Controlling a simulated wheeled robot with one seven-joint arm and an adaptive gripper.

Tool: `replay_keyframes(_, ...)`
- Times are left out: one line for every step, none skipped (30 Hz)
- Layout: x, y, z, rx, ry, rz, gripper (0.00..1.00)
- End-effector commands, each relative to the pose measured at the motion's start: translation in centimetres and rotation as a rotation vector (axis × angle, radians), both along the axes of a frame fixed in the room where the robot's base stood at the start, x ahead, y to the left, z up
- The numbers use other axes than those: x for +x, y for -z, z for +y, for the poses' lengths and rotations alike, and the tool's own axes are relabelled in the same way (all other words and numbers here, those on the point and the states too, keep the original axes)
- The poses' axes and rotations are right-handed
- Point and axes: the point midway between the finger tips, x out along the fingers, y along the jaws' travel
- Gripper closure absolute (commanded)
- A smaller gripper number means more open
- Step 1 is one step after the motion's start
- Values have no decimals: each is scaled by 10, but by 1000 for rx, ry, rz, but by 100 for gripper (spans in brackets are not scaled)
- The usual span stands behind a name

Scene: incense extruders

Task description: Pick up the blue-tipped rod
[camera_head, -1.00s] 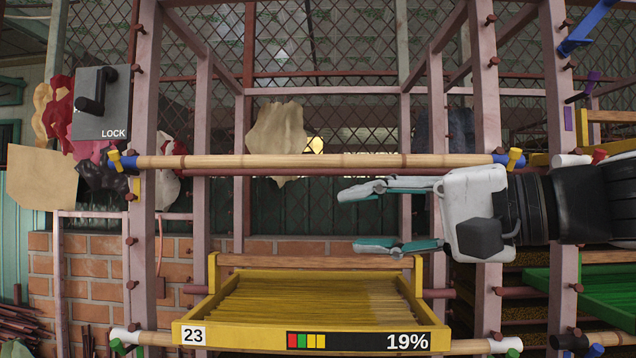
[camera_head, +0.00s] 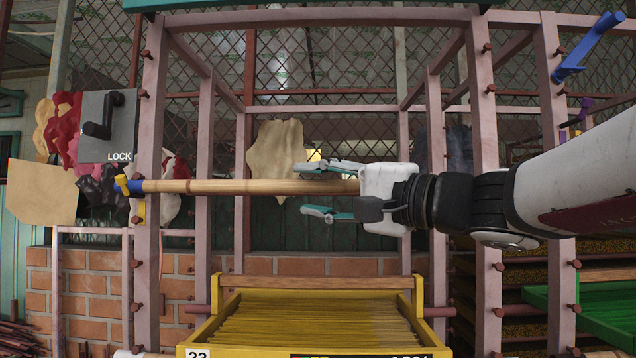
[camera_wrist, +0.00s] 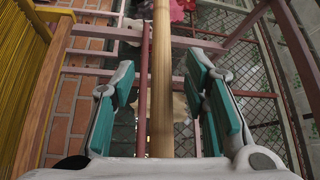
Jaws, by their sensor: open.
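The blue-tipped rod (camera_head: 240,187) is a long light bamboo pole lying level across the pink frame. Its left blue tip (camera_head: 136,187) rests at the left post beside a yellow peg; its right end is hidden behind my gripper and arm. My gripper (camera_head: 306,189) is open, with one finger above the rod's line and one below it. In the wrist view, the rod (camera_wrist: 161,90) runs lengthwise between the teal pads of my gripper (camera_wrist: 160,72), with a gap on both sides. Neither pad visibly touches it.
A yellow tray (camera_head: 221,293) of thin sticks stands below. Pink posts (camera_head: 150,250) stand on both sides. A grey box with a lever (camera_head: 106,127) marked LOCK is at the left. A green tray (camera_head: 600,327) is at lower right. Wire mesh and a brick wall lie behind.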

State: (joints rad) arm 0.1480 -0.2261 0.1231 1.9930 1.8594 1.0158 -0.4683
Motion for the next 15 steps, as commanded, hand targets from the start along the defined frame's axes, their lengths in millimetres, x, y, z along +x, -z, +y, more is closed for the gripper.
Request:
replay_keyframes(3, -2, 6, 1, -2, 2, 59)
replay_keyframes(5, -4, 10, 0, -2, 2, 59)
replay_keyframes(8, -4, 16, 0, -3, 3, 59)
replay_keyframes(10, -5, 19, 1, -2, 3, 59)
replay_keyframes(13, -6, 23, 1, -2, 2, 59)
replay_keyframes(16, -6, 26, 1, -2, 2, 59)
replay_keyframes(18, -6, 29, 1, -1, 2, 59)
replay_keyframes(20, -6, 31, 0, 0, 1, 59)
replay_keyframes(21, -6, 33, 1, 0, 1, 59)
replay_keyframes(22, -6, 34, 1, 0, 1, 59)
replay_keyframes(23, -6, 35, 0, 0, 0, 59)
replay_keyframes(24, -6, 36, 1, 0, -1, 59)
replay_keyframes(24, -6, 36, 1, 0, -1, 59)
replay_keyframes(24, -6, 36, 1, 0, -1, 59)
replay_keyframes(24, -6, 35, 1, 0, -1, 59)
